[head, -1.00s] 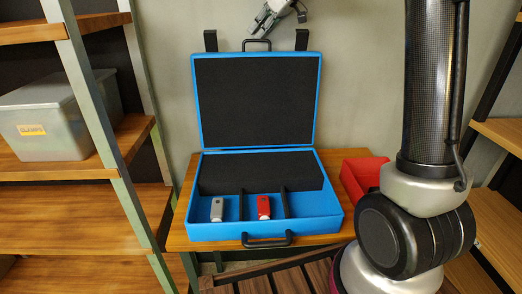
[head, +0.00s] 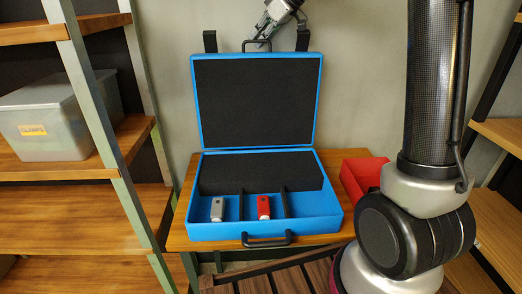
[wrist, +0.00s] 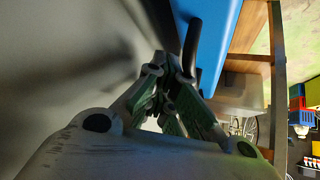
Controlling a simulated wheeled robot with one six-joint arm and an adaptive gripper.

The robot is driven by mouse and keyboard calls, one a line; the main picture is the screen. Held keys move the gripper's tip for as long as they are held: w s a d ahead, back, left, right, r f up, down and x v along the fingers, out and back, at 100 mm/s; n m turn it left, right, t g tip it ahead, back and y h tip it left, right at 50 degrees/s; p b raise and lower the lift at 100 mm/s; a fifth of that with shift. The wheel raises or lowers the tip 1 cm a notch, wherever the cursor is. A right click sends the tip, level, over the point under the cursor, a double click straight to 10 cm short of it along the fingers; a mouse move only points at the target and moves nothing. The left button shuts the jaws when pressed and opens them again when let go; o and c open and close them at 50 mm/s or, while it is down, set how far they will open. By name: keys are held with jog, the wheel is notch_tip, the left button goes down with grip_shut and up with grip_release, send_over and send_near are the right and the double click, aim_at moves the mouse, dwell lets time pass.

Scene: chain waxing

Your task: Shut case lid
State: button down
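The blue case (head: 330,222) stands open on a small wooden table. Its lid (head: 318,100) is raised upright, showing black foam inside, with a black handle (head: 257,42) on its top edge. A grey item (head: 217,209) and a red item (head: 264,207) sit in separate front compartments. My gripper (head: 258,36) is at the lid's top edge by the handle. In the wrist view the fingers (wrist: 168,72) come together close beside the dark handle (wrist: 192,45) and the blue lid (wrist: 215,40). They look shut; I see nothing clearly held between them.
The wall (head: 360,60) is close behind the lid. A red bin (head: 360,175) sits right of the case on the table (head: 180,240). Shelving with a grey box labelled clamps (head: 50,118) stands left; more shelves (head: 497,130) stand right.

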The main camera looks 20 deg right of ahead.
jog(key=s+a+f, duration=0.2)
jog(key=s, duration=0.7)
jog(key=shift+s+g, duration=0.25)
jog(key=shift+g, duration=0.05)
dwell(1.0)
notch_tip(320, 180, up, 8)
jog(key=shift+w+r, duration=0.25)
dwell(0.6)
jog(key=shift+d+m, duration=0.1)
jog(key=shift+m, duration=0.2)
dwell(0.9)
